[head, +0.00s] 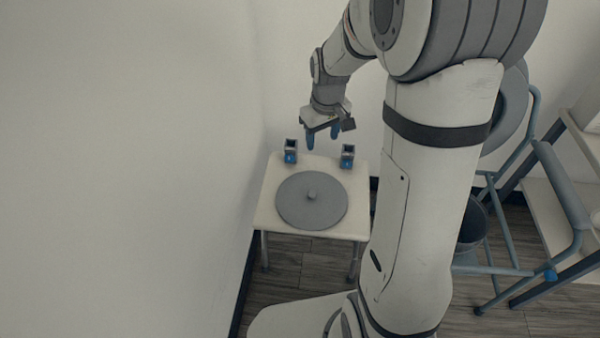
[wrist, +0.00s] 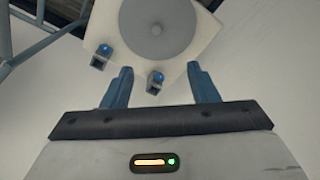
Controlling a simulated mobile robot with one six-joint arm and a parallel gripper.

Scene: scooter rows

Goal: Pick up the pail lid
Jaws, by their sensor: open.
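The pail lid (head: 295,207) is a flat grey disc with a small round knob (head: 312,194) at its centre. It lies on a small white table (head: 270,219) in the head view. The lid also shows at the top of the wrist view (wrist: 170,45). My gripper (head: 322,139) is open and empty, in the air over the table's far edge, beyond the lid and apart from it. In the wrist view its two blue fingers (wrist: 162,88) stand wide apart, with the lid beyond them.
Two small dark blocks with blue parts, one left (head: 291,152) and one right (head: 347,156), stand at the table's far side. Walls rise beside and behind the table. A blue tubular frame (head: 510,235) and a dark pail-like container (head: 472,225) are at the right.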

